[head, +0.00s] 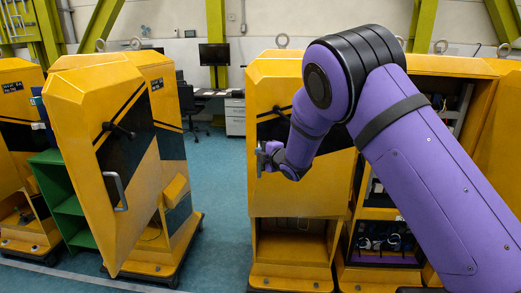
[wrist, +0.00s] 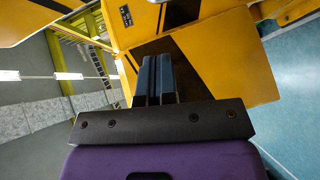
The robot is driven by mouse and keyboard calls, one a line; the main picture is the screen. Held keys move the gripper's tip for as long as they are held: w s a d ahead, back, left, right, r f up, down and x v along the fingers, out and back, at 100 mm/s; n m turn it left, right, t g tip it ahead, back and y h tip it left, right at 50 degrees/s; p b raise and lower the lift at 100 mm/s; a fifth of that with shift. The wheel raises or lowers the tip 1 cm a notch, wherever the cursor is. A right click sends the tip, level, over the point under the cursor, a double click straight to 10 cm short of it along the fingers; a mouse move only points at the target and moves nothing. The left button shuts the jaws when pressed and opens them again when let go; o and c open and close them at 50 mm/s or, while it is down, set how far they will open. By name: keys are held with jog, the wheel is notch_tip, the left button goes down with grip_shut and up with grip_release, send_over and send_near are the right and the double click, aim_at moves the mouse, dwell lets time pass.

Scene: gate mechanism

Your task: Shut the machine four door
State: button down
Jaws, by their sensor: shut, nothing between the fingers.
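Several yellow machine cabinets stand in a row; I cannot read a number that marks machine four. In the head view, the left cabinet's large yellow door (head: 105,170) stands swung out toward me, with a grey bar handle (head: 118,191) and a black latch. The middle cabinet's yellow front (head: 300,195) has a black panel and looks closed above an open lower bay. My gripper (head: 262,160) is shut and empty before this front; contact cannot be told. In the wrist view its dark fingers (wrist: 155,78) are together, with a yellow and black panel (wrist: 215,55) beyond.
The right cabinet (head: 460,66) is open, with equipment inside, partly hidden by my purple arm. A green shelf unit (head: 66,207) stands behind the left door. Blue floor (head: 222,180) lies clear between the left and middle cabinets. A desk and monitor (head: 214,54) are behind.

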jog(key=w, duration=0.3)
jog(key=w+f, duration=0.1)
jog(key=w, duration=0.1)
jog(key=shift+a, duration=0.15)
